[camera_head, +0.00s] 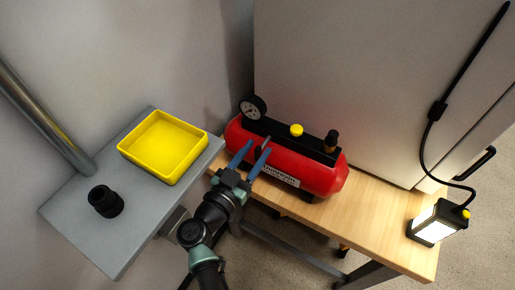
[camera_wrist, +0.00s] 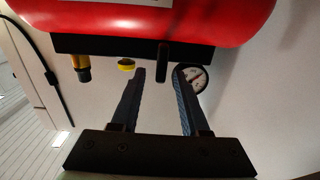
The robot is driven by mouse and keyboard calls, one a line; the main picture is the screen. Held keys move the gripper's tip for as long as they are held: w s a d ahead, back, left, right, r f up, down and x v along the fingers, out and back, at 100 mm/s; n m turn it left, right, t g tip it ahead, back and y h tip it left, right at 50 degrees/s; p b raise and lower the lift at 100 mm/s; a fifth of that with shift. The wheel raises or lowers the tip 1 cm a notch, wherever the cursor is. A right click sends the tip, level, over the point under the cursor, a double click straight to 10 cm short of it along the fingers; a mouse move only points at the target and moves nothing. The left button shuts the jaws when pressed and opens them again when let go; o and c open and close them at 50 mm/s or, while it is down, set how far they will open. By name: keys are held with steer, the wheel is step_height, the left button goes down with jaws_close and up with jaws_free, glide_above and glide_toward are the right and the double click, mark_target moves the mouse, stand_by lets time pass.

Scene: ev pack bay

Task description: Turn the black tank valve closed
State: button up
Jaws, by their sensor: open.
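The red compressor tank (camera_head: 310,174) lies on the wooden bench, with a black plate along its top; it also shows upside down in the wrist view (camera_wrist: 200,22). The black tank valve (camera_wrist: 162,56) appears as a slim black handle on this plate, between the yellow knob and the gauge. My gripper (camera_head: 257,149) is at the tank's left part, its blue fingers apart. In the wrist view my gripper (camera_wrist: 160,73) has its fingertips on either side of the handle, with visible gaps. The handle's base is not clear.
A dial gauge (camera_head: 252,107), a yellow knob (camera_head: 296,130) and a black-topped brass fitting (camera_head: 331,141) stand on the tank. A grey side table (camera_head: 75,230) holds a yellow tray (camera_head: 125,149) and a black cylinder (camera_head: 105,201). A lamp (camera_head: 437,224) stands at the bench's right end.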

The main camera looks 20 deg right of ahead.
steer(key=shift+w+d, duration=0.45)
steer(key=shift+d, duration=0.1)
jaws_close()
